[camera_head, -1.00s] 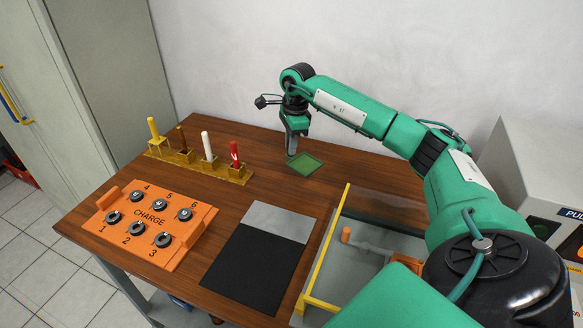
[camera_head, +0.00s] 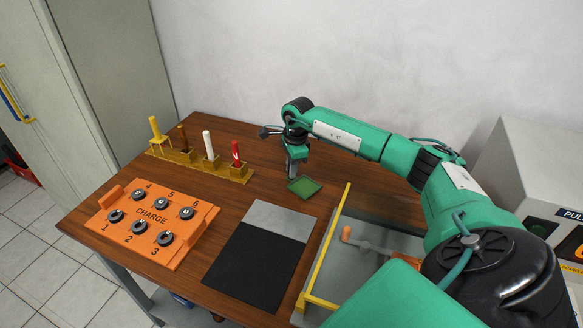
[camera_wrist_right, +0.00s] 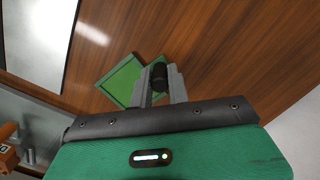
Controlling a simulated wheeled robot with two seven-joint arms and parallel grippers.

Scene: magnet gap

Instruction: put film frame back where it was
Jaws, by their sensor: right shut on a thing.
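The film frame (camera_head: 305,186) is a small green square with a raised rim, at the back middle of the wooden table. It also shows in the right wrist view (camera_wrist_right: 121,80). My right gripper (camera_head: 292,174) is at its left corner. In the right wrist view the fingers (camera_wrist_right: 160,77) are shut around a short black grip beside the green square. I cannot tell whether the frame touches the table or hangs just above it. My left gripper is not in view.
A dark mat (camera_head: 252,262) with a grey strip (camera_head: 277,221) lies in front of the frame. An orange CHARGE tray (camera_head: 178,238) holds several round pieces. A brass rack (camera_head: 232,174) holds several coloured sticks. A yellow-edged glass tray (camera_head: 326,249) stands front right.

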